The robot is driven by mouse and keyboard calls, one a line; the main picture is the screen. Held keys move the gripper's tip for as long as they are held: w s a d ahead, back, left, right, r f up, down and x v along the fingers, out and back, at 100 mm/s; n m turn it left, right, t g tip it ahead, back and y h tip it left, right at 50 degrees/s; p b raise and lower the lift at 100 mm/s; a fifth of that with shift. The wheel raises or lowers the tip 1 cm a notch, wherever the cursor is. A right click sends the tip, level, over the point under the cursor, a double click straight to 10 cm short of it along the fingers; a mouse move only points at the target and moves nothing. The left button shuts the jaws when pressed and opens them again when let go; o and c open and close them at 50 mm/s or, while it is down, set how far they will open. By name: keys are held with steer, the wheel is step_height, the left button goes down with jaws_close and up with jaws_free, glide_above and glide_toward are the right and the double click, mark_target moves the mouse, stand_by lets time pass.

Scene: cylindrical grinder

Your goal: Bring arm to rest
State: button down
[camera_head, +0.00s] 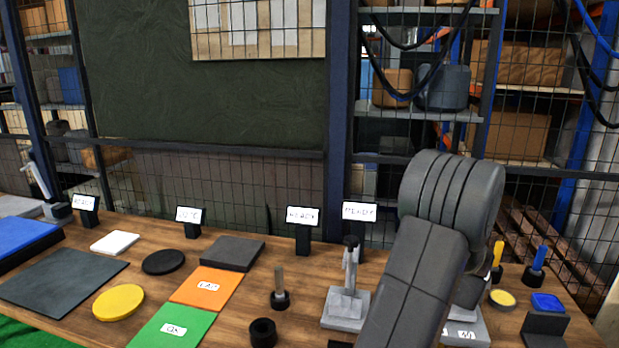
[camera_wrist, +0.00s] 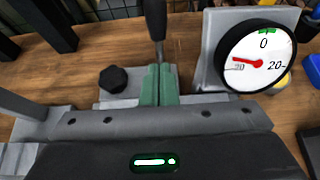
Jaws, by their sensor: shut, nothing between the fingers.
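My arm (camera_head: 430,250) rises over the right part of the wooden bench in the head view, and its end is hidden behind it there. In the wrist view my gripper (camera_wrist: 158,86) shows as two green fingers that are closed together, with nothing between them. The tips point at the bench top, near a dark upright rod or lever (camera_wrist: 155,25). A dial gauge (camera_wrist: 258,55) with a red needle stands to the right of the fingers, apart from them. A black knob (camera_wrist: 113,79) is to their left.
The bench (camera_head: 225,298) carries an orange mat (camera_head: 206,288), a green mat (camera_head: 172,328), a yellow disc (camera_head: 118,302), a grey stand (camera_head: 345,305) and several small label signs. A blue tray (camera_head: 546,302) lies at right. A wire mesh fence (camera_head: 210,180) runs behind the bench.

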steer(key=shift+s+a+f+t+h+b, duration=0.25)
steer(key=shift+s+f+t+b, duration=0.5)
steer(key=shift+b, duration=2.6)
steer(key=shift+w+d+r, duration=0.1)
steer(key=shift+r, duration=0.05)
steer(key=shift+s, duration=0.25)
